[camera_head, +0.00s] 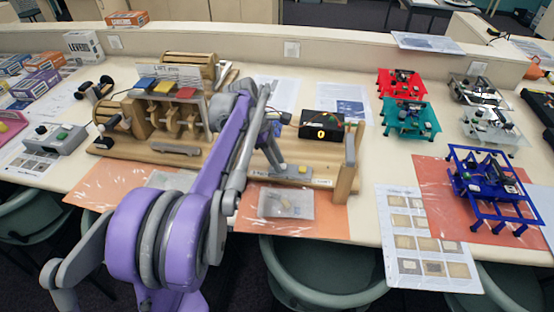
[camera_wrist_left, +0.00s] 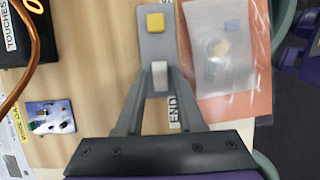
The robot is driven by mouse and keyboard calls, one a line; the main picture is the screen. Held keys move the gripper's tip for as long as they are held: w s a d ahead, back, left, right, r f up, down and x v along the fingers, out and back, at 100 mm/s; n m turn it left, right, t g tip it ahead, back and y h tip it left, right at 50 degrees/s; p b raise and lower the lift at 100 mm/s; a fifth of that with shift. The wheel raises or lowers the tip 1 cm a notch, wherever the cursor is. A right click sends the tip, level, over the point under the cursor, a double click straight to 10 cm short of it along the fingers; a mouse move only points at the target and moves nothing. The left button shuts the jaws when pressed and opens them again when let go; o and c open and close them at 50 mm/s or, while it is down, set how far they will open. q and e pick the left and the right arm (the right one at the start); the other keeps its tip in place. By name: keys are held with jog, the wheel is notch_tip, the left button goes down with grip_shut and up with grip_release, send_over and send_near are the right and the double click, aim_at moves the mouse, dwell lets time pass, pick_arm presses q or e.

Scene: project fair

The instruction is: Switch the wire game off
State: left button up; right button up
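The wire game stands on a wooden base (camera_head: 340,187) in the middle of the table. Its black box (camera_head: 322,126) shows a lit yellow 0; part of it and a copper wire (camera_wrist_left: 34,50) appear in the left wrist view. A grey plate (camera_wrist_left: 153,45) on the base carries a yellow button (camera_wrist_left: 155,22) and a pale block (camera_wrist_left: 160,72), perhaps a switch lever. My left gripper (camera_head: 272,160) is over this plate. In the left wrist view its fingertips (camera_wrist_left: 161,78) stand slightly apart, one on each side of the pale block. Contact is unclear. My right gripper is out of view.
A wooden machine with coloured keys (camera_head: 163,87) stands left of the wire game. A clear bag (camera_head: 286,203) lies on an orange sheet in front. Red, teal and blue frames (camera_head: 488,185) stand at right. A low partition (camera_head: 290,48) runs behind.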

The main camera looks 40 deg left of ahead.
pick_arm(q)
grip_shut()
jog(key=shift+w+d+r+g+y+p, duration=0.15)
jog(key=shift+d+g+y+p, duration=0.3)
jog(key=shift+y, duration=0.35)
jog(key=shift+w+d+g+y, duration=0.1)
jog(key=shift+w+g+y, duration=0.05)
jog(key=shift+g+y, duration=0.55)
jog(key=shift+y, duration=0.6)
jog(key=shift+o, duration=1.8)
grip_release()
